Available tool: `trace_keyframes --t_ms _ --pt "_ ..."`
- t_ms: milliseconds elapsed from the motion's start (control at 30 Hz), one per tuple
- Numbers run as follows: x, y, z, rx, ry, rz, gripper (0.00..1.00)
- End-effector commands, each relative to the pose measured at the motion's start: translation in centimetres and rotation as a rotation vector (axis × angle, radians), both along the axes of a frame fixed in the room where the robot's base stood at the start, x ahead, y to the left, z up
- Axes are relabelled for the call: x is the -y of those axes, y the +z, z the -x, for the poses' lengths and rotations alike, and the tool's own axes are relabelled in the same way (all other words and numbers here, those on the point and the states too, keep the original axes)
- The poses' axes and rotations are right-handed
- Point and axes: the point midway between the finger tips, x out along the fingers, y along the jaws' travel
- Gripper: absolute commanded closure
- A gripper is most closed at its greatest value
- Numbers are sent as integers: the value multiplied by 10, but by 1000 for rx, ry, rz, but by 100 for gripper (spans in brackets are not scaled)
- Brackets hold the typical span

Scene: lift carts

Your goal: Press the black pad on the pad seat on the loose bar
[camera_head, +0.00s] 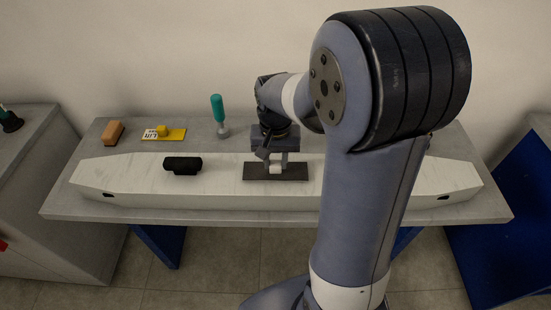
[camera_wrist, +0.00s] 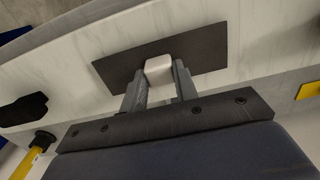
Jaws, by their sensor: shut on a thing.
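The loose bar (camera_head: 130,178) is long and pale, with tapered ends, and lies along the table. A flat black pad (camera_head: 297,172) with a small white block on top is over the bar's middle. My gripper (camera_head: 275,166) is shut on this white block (camera_wrist: 159,70), one finger on each side. In the wrist view the pad (camera_wrist: 200,48) looks flat against or very near the bar (camera_wrist: 75,75); I cannot tell if it touches. No pad seat shows apart from the pad; what lies under the pad is hidden.
A black lump (camera_head: 182,165) sits on the bar, left of the pad. Behind the bar on the grey table (camera_head: 70,207) are an orange block (camera_head: 113,132), a yellow item (camera_head: 174,134) and a teal-handled tool (camera_head: 218,112).

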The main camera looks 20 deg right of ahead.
Motion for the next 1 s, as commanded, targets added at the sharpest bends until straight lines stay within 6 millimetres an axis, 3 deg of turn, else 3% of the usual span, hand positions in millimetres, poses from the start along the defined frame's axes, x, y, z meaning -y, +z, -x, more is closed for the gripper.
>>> trace_keyframes --t_ms 467,500,800,1000 --pt "0 -2 0 0 0 0 94" --pt "0 -2 0 0 0 0 70" --pt "0 -2 0 0 0 0 46" --pt "0 -2 0 0 0 0 46"
